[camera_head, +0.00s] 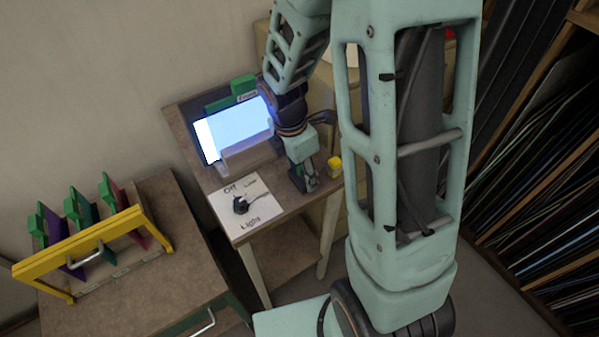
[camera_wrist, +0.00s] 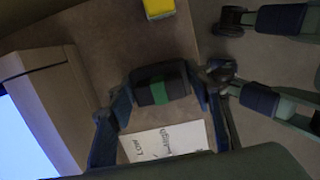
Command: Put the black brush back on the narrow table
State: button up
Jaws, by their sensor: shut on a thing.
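My gripper (camera_head: 304,182) is low over the front right part of the narrow table (camera_head: 284,203), pointing down. In the wrist view, my gripper (camera_wrist: 165,92) has a finger on each side of the black brush (camera_wrist: 147,92), a dark block with a green band across its middle, and is shut on it. The brush is over the brown tabletop (camera_wrist: 115,40), close to its edge. I cannot tell whether it touches the top. In the head view the brush is mostly hidden by the gripper.
A yellow block (camera_head: 334,165) stands just right of my gripper. A lit screen (camera_head: 235,130) stands behind left. A white light-switch panel (camera_head: 248,203) lies at the front left. A yellow-framed rack (camera_head: 85,250) is on another table at the left. Shelves of sheets (camera_head: 540,200) are at the right.

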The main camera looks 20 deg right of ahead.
aim_at(296, 177)
jog(key=shift+f, duration=0.1)
jog(key=o, duration=1.7)
notch_tip(296, 177, up, 12)
jog(key=a+p, duration=0.1)
jog(key=shift+s+a, duration=0.25)
jog(key=shift+a, duration=0.15)
